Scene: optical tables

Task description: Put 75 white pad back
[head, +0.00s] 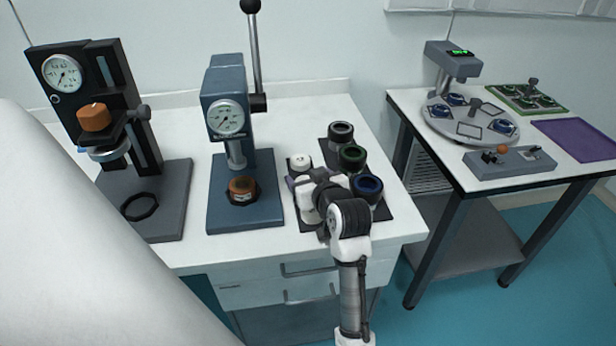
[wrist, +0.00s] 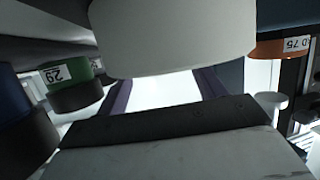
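The white pad (head: 299,160), with a dark mark on top, is at the left rear of a dark mat at the front right of the bench. My gripper (head: 304,190) is low over the mat, just in front of it. In the wrist view a large white rounded body (wrist: 172,38), which looks like a white pad, fills the top centre. Purple strips run beneath it on both sides, and it hides their far ends. I cannot tell whether my gripper is closed on it.
On the mat (head: 386,211), black-rimmed green (head: 352,157) and blue (head: 368,186) pads stand close to the right of my gripper, with a dark one (head: 341,134) behind. The blue-grey press (head: 222,95) and black press (head: 95,70) stand left. Another table (head: 480,170) is at right.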

